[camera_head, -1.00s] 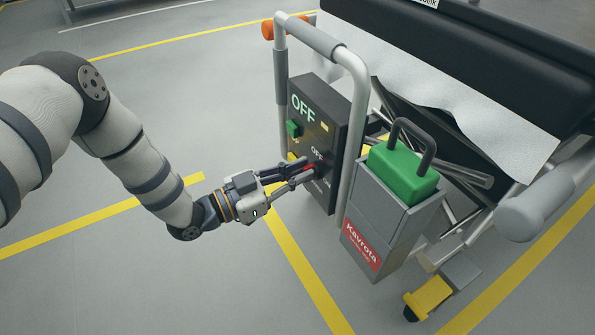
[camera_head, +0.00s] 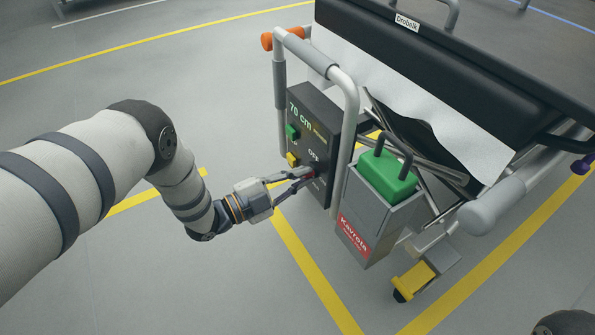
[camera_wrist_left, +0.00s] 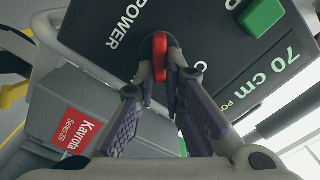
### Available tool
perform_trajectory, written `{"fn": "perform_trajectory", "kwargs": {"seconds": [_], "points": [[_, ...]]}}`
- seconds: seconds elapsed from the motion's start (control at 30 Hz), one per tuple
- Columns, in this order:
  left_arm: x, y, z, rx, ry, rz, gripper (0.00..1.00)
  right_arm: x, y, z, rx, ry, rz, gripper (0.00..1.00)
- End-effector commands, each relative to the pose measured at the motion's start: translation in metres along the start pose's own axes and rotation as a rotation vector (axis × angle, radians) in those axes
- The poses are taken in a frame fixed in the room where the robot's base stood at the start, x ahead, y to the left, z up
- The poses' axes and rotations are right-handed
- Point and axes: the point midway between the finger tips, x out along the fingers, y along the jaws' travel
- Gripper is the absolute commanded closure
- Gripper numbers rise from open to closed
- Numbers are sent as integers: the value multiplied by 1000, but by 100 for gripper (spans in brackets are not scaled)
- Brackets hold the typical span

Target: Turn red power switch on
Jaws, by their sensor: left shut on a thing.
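The red power switch (camera_head: 311,174) is on the front of the black control box (camera_head: 321,133). In the left wrist view it is a red knob (camera_wrist_left: 160,52) close to the word POWER. My left gripper (camera_head: 307,175) has its two fingers closed on the switch, one on each side; the wrist view shows the fingertips (camera_wrist_left: 159,78) at it. The fingers partly cover the switch and its labels. My right gripper is not in view.
A green button (camera_head: 292,132) and a yellow button (camera_head: 292,159) sit left of the switch. A metal rail (camera_head: 350,120) frames the box. A grey Kavrota holder with a green block (camera_head: 387,177) stands right, beside the black-padded bed (camera_head: 440,65). The floor at left is free.

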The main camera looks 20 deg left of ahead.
Motion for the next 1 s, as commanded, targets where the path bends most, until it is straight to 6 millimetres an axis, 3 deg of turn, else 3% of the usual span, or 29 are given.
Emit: {"fn": "perform_trajectory", "kwargs": {"seconds": [0.5, 1.0], "points": [[0, 5, 1, 452, 1, 1, 100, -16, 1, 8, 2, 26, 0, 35], [-1, 7, 4, 666, -3, 0, 100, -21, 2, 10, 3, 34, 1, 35]]}}
